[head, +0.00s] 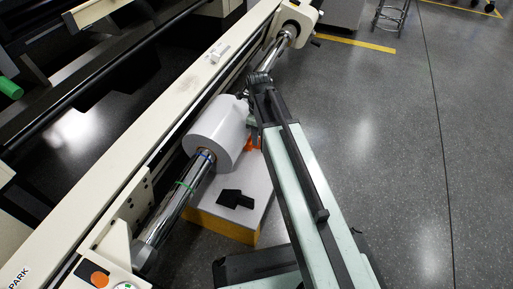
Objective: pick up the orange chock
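The orange chock (249,144) shows only as a small orange patch in the head view, between the white roll and my arm. My arm hides most of it. It appears to be at the upper part of the pale platform (256,172). My gripper (252,115) is at the far end of my arm, just above the orange patch in the picture, beside the roll. It is small, dark and partly hidden, so I cannot see whether its fingers are open or touch the chock.
A white roll (216,135) on a steel shaft (172,212) runs along the cream machine frame (150,125) at left. A black block (236,199) lies on the yellow-sided platform. Grey floor (400,150) at right is open. A stool (391,14) stands at the back.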

